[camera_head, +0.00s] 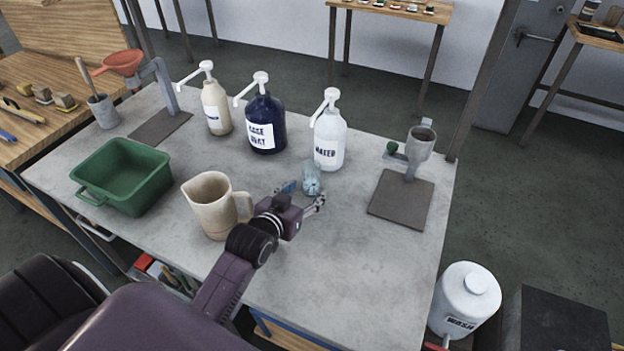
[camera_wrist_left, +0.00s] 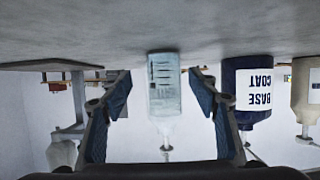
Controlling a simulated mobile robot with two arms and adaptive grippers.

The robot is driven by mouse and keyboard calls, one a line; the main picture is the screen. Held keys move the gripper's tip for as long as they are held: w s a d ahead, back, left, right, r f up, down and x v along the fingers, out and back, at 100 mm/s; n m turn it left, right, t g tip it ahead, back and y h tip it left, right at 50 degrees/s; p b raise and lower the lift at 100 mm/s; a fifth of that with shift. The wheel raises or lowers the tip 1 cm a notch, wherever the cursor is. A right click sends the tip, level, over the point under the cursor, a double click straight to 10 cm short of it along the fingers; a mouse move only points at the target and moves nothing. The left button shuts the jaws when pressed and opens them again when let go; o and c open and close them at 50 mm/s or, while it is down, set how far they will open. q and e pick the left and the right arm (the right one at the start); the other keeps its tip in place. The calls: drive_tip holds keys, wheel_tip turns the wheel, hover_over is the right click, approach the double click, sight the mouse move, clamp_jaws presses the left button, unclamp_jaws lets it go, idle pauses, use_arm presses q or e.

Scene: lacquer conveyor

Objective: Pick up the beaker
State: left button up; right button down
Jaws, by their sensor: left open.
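The beaker (camera_head: 311,180) is a small clear glass with graduation marks. It stands upright on the grey bench top, in front of the white water pump bottle (camera_head: 331,140). My left gripper (camera_head: 305,196) is open and low over the bench, with its fingers pointing at the beaker. In the left wrist view, which is upside down, the beaker (camera_wrist_left: 164,88) shows centred between the two open fingers of my left gripper (camera_wrist_left: 160,80). A gap shows on each side of it. The water bottle shows behind and through it. My right gripper is not in view.
A beige pitcher (camera_head: 209,205) stands close left of my left gripper. The base coat bottle (camera_head: 265,125) and a beige pump bottle (camera_head: 215,108) stand behind. A green bin (camera_head: 122,175) is at left, a cup stand (camera_head: 400,200) at right. The front right bench is clear.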

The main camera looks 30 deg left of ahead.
sight(308, 185)
use_arm(q)
drive_tip(key=shift+w+a, duration=0.1)
drive_tip(key=shift+w, duration=0.3)
drive_tip(key=p+x, duration=0.1)
drive_tip(key=x, duration=0.2)
drive_tip(key=shift+w+a, duration=0.1)
drive_tip(key=shift+a, duration=0.1)
drive_tip(key=shift+x, duration=0.75)
drive_tip(key=shift+f, duration=0.1)
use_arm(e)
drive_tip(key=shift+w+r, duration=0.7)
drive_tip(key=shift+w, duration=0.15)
use_arm(q)
drive_tip(key=c, duration=1.2)
drive_tip(key=shift+c, duration=0.4)
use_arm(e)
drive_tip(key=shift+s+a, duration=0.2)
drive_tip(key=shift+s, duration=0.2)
